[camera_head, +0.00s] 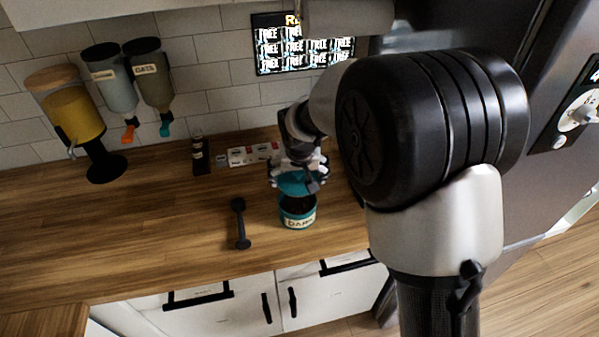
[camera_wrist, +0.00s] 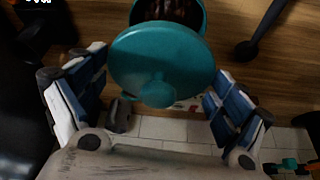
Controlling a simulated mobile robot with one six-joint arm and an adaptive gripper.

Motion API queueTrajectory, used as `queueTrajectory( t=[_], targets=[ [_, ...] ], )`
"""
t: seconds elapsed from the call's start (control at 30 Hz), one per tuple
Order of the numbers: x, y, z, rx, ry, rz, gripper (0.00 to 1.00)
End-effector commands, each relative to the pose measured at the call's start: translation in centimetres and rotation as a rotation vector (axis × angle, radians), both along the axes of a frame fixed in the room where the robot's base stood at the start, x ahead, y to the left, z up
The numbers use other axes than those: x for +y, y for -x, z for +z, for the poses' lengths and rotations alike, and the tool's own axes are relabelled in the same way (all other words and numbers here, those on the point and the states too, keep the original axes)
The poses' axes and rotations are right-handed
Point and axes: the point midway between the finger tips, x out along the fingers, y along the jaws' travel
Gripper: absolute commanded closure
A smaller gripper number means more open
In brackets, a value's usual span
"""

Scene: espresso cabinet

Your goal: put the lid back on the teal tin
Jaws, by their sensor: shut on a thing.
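The teal tin (camera_head: 298,221) stands upright on the wooden counter with a pale label on its front. Its top is open and dark contents show inside; its rim (camera_wrist: 203,20) is at the top of the wrist view. The round teal lid (camera_head: 296,184) is in my gripper (camera_head: 298,174), just above the tin and apart from its rim. In the wrist view the lid (camera_wrist: 162,50), knob towards the camera, lies between the fingers of my gripper (camera_wrist: 158,92) and covers part of the tin's opening. The finger contact is partly hidden.
A dark scoop-like tool (camera_head: 239,222) lies left of the tin. A dark bottle (camera_head: 199,154) and a white tray with small items (camera_head: 250,154) stand behind. Dispensers (camera_head: 75,112) are at the far left. The counter's left front is clear.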

Motion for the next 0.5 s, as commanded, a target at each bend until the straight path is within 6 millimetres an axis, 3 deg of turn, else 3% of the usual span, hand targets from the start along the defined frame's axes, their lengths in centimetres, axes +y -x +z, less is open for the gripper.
queueTrajectory(
  t=[0.27, 0.5],
  targets=[
    [0.0, 0.0, -1.1, 0.0, 0.0, 0.001, 0.25],
    [0.0, 0.0, -3.2, 0.0, 0.0, 0.0, 0.25]
  ],
)
